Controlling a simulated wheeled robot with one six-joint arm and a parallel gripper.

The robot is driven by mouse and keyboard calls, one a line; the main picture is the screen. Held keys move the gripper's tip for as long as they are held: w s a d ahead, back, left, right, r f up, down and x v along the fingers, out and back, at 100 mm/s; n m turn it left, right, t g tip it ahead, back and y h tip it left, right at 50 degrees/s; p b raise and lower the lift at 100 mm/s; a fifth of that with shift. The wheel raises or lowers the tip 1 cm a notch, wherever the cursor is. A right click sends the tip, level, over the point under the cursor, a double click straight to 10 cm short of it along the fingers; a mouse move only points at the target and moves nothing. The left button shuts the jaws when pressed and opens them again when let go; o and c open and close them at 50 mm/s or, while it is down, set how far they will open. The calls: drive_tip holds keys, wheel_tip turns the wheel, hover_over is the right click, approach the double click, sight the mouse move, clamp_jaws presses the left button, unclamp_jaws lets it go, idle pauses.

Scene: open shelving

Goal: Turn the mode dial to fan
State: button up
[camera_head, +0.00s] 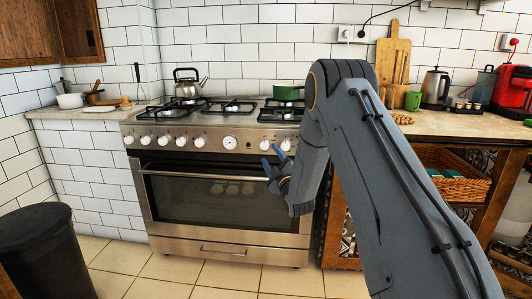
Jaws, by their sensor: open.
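A steel stove (165,180) stands against the tiled wall, with a row of several white dials along its front panel. A larger round dial (229,142) sits near the middle of the row; the markings are too small to read, so I cannot tell which dial is the mode dial. My gripper (271,160) is open and empty, with its blue fingertips pointing left. In the picture it lies just below the right-hand dials (265,145), in front of the oven's upper right. I see no contact with a dial. My arm hides the stove's right edge.
A kettle (187,86) and a green pot (287,92) stand on the hob. The oven door handle (190,175) runs across below the dials. A dark bin (40,240) stands at left. The tiled floor before the stove is clear.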

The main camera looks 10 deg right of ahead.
sight(265, 147)
drive_tip(key=x, duration=0.6)
drive_tip(key=shift+b, duration=0.3)
drive_tip(key=shift+f, duration=0.1)
drive_tip(key=c, duration=1.1)
